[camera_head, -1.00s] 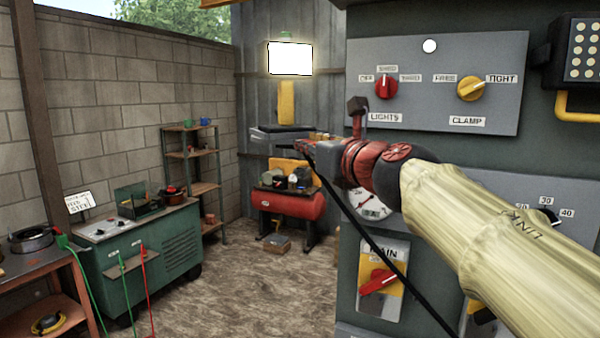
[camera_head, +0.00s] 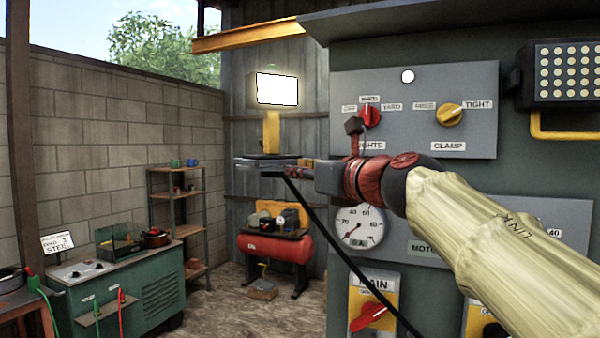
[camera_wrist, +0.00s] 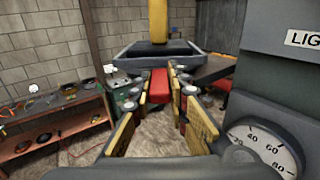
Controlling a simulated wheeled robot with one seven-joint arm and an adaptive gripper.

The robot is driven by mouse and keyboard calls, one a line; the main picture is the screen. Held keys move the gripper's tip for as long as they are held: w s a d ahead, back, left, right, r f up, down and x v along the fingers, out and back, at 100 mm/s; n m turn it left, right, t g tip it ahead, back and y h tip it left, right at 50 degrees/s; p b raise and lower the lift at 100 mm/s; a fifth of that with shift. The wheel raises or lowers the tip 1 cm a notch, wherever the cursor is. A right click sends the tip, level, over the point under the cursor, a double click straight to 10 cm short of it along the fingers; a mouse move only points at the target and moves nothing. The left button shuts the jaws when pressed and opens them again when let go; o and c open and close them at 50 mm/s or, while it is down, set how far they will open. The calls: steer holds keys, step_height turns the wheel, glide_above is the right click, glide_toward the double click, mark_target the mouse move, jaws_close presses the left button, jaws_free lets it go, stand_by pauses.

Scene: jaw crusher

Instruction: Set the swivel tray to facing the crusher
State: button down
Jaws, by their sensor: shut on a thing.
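The swivel tray (camera_head: 258,161) is a shallow dark grey tray by a yellow post (camera_head: 271,132), left of the grey control cabinet. In the wrist view the tray (camera_wrist: 130,54) lies straight ahead, with its raised rim and the post's lower part showing. A red handle (camera_wrist: 159,86) projects from the tray's near side towards me. My gripper (camera_wrist: 160,98) is shut on this red handle, one finger on each side. In the head view my gripper (camera_head: 306,168) reaches left to the tray's near right end; the handle is hidden there.
The control cabinet (camera_head: 470,85) with its knobs and gauge (camera_head: 358,226) stands close on the right of my arm. A black cable hangs below my gripper. A red compressor (camera_head: 275,248), shelf (camera_head: 178,205) and green welder cart (camera_head: 125,290) stand behind and left. Floor between is open.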

steer(key=c, duration=1.7)
jaws_free()
steer(key=v, duration=1.2)
